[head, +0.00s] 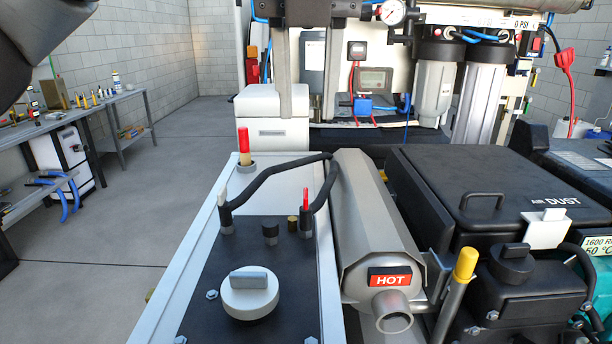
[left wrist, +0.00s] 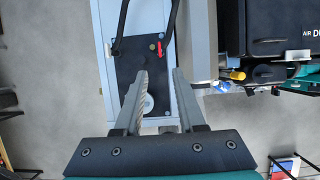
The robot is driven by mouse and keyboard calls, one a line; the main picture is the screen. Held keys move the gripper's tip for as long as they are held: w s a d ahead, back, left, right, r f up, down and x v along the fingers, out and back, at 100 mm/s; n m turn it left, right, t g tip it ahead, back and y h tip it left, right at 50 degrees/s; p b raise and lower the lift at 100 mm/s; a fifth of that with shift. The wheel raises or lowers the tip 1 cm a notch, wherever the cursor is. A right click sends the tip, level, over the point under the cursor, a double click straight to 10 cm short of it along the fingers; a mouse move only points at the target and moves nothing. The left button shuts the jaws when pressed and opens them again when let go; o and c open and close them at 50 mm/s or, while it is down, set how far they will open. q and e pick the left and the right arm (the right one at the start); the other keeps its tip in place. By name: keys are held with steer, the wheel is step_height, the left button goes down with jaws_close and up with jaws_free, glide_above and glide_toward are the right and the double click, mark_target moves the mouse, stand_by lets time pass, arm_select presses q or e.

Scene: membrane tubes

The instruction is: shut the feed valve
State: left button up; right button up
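No label marks a feed valve, so I cannot tell which part it is. A round white knob (head: 250,292) with a grey bar grip sits on the black-topped box; the left wrist view shows it behind the fingers (left wrist: 148,103). A yellow-capped lever (head: 465,265) stands right of the HOT pipe, and it also shows in the left wrist view (left wrist: 237,75). A red-handled part (head: 565,60) is at the upper right, by the filters. My left gripper (left wrist: 163,75) is open and empty above the box. Only a dark part of my arm shows at top left in the head view.
The HOT pipe (head: 380,230) and the black engine box (head: 495,185) fill the right. Two filter housings (head: 436,85) and a gauge (head: 392,12) stand at the back. A bench (head: 60,125) with tools is at the left. The floor between is clear.

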mark_target(306, 193)
arm_select(q)
steer(key=x, duration=1.4)
steer(key=shift+s+f+p, duration=0.15)
steer(key=shift+p, duration=0.2)
arm_select(e)
steer(key=shift+s+a+r, duration=0.15)
steer(key=shift+s+r, duration=0.15)
steer(key=shift+s, duration=0.15)
arm_select(q)
steer(key=shift+c, duration=0.3)
arm_select(e)
steer(key=shift+s, duration=0.15)
arm_select(q)
jaws_close()
arm_select(e)
steer(key=shift+s, duration=0.1)
